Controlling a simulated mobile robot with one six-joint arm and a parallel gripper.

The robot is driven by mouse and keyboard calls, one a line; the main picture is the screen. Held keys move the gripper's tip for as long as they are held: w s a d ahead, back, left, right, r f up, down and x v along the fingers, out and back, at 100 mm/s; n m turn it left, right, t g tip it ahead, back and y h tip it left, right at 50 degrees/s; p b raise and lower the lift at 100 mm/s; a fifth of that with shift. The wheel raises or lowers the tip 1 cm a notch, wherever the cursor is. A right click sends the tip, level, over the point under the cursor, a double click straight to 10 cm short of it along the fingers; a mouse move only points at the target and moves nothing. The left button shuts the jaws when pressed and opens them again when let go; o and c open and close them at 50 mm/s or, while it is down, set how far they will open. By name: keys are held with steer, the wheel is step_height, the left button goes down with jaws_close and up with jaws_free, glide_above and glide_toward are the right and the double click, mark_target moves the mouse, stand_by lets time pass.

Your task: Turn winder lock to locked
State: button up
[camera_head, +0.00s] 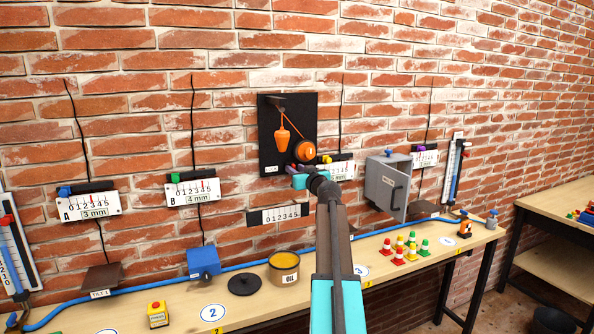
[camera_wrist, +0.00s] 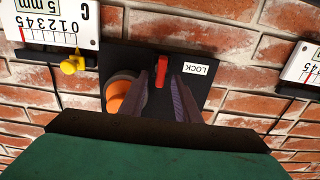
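The winder board (camera_head: 270,140) is a black panel on the brick wall. It bears an orange winder wheel (camera_head: 306,150) and a hanging orange weight (camera_head: 283,128). A small white LOCK label (camera_head: 269,169) is at its bottom left. In the wrist view, which is upside down, the red lock lever (camera_wrist: 162,66) stands beside the LOCK label (camera_wrist: 198,69), with the orange wheel (camera_wrist: 118,92) at left. My gripper (camera_wrist: 166,78) is open, its two fingers apart around the line of the lever. Contact cannot be told. In the head view my gripper (camera_head: 292,180) hides the lever.
Wall scales flank the board, one with a yellow knob (camera_wrist: 72,64) close by. A grey box with an open door (camera_head: 386,185) is at right. The bench below holds an oil tin (camera_head: 284,270), a blue block (camera_head: 204,262) and several small cones (camera_head: 399,253).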

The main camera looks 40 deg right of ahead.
jaws_close()
steer(key=shift+m+b, duration=0.4)
steer(key=shift+b, duration=0.05)
steer(key=m+b, duration=0.1)
steer(key=m, duration=0.4)
steer(key=m+b, duration=0.1)
steer(key=m, duration=0.5)
steer(key=d+f+m+b, duration=0.1)
steer(key=m, duration=0.5)
steer(key=shift+s+d+f, duration=0.1)
steer(key=shift+s, duration=0.15)
stand_by(0.4)
